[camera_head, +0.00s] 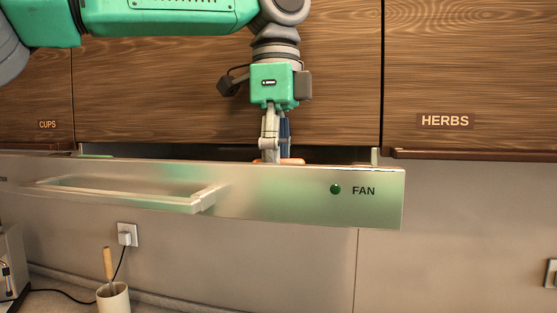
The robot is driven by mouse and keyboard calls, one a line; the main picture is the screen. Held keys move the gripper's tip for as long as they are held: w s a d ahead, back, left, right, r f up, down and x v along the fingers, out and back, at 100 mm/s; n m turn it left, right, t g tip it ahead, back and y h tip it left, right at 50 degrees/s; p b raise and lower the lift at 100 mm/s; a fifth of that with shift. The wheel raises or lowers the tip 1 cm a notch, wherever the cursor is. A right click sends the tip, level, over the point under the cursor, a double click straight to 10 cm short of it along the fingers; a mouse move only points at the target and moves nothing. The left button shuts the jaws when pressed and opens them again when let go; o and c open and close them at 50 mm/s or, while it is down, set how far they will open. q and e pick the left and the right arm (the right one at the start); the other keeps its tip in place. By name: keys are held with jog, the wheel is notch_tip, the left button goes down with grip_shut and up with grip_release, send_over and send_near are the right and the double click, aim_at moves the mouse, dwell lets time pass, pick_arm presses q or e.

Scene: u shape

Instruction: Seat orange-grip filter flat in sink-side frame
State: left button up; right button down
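My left gripper (273,146) comes in from the upper left and points down behind the top edge of the metal hood front. A small piece of orange (293,161) shows at its fingertips, just above that edge; it looks like the filter's orange grip. The fingertips overlap the orange in the picture, and I cannot tell whether they are closed on it. The filter's body and the frame are hidden behind the hood front (300,205). Whether the filter lies flat cannot be seen. My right gripper is not in view.
The hood front has a handle (130,195) and a green button beside the word FAN. Wooden cupboards marked CUPS and HERBS (455,75) stand close behind my arm. Below are a wall socket (126,234) and a white pot (113,299).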

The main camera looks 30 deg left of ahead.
pick_arm(q)
jog(key=shift+a+r, duration=0.1)
jog(key=shift+a, duration=0.05)
jog(key=shift+s+d+r, duration=0.1)
jog(key=shift+d+r, duration=0.1)
jog(key=shift+r, duration=0.1)
jog(key=r, duration=0.2)
jog(key=d+r, duration=0.1)
jog(key=r, duration=0.3)
jog(key=shift+d+r, duration=0.3)
notch_tip(320, 180, up, 5)
jog(key=shift+a+f, duration=0.1)
jog(key=shift+a, duration=0.05)
